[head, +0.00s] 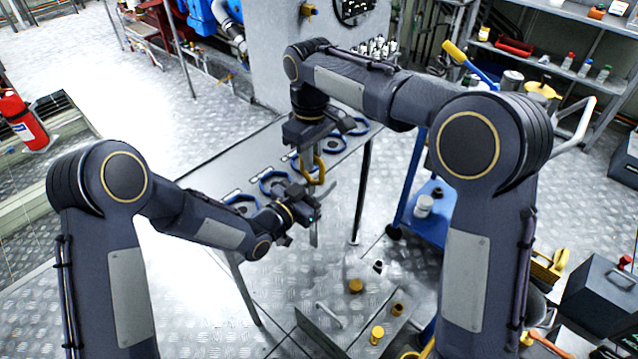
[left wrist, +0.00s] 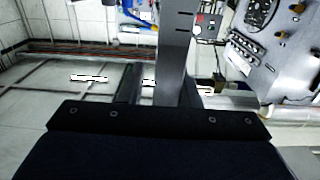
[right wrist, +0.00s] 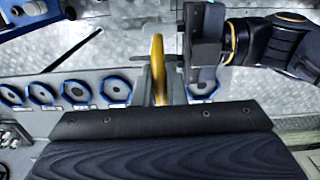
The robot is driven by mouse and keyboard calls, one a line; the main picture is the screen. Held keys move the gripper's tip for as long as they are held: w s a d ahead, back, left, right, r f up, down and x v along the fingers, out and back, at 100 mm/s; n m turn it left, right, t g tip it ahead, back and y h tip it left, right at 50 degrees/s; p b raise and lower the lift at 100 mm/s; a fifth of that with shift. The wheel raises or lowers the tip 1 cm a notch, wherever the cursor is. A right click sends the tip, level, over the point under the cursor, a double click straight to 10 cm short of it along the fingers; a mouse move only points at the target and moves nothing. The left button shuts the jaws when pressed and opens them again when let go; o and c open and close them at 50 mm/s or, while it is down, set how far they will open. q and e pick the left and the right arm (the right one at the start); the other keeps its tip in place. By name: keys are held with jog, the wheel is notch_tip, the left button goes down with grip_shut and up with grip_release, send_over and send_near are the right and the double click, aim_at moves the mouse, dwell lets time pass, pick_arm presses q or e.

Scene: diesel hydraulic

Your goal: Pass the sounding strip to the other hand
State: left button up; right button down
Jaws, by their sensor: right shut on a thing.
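My right gripper (head: 312,157) points down and is shut on a yellow loop-shaped part, which I take for the sounding strip (head: 319,172). The yellow part also shows upright between its fingers in the right wrist view (right wrist: 158,68). My left gripper (head: 314,212) comes in from the left, just below the right one. Its fingers look apart in the left wrist view (left wrist: 160,92). A grey flat piece stands upright in front of them there, and a narrow grey piece hangs below the left gripper in the head view. Whether these join the yellow part is hidden.
A grey table (head: 205,175) with several blue-rimmed round pieces lies behind the grippers. A blue trolley (head: 430,205) stands right of it. A grey panel (head: 345,320) with yellow fittings is below. Shelves (head: 570,40) are at the upper right.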

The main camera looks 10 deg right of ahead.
pick_arm(q)
grip_shut()
pick_arm(e)
jog(key=c, duration=1.4)
grip_release()
jog(key=shift+r, duration=0.1)
notch_tip(320, 180, up, 12)
jog(key=s+d+m+t+y, duration=0.1)
jog(key=s+d+m+y, duration=0.1)
jog(key=s+d, duration=0.45)
jog(key=s+d+f+m+t, duration=0.1)
jog(key=s+d+m, duration=0.1)
jog(key=s+d, duration=0.4)
jog(key=s+f+m+t+y, duration=0.1)
jog(key=s+f+m+t, duration=0.2)
jog(key=s+f, duration=1)
jog(key=s+d+m, duration=0.1)
jog(key=s+m, duration=0.1)
jog(key=s, duration=0.1)
jog(key=shift+s+m+t+y, duration=0.3)
jog(key=shift+s+m+y, duration=0.1)
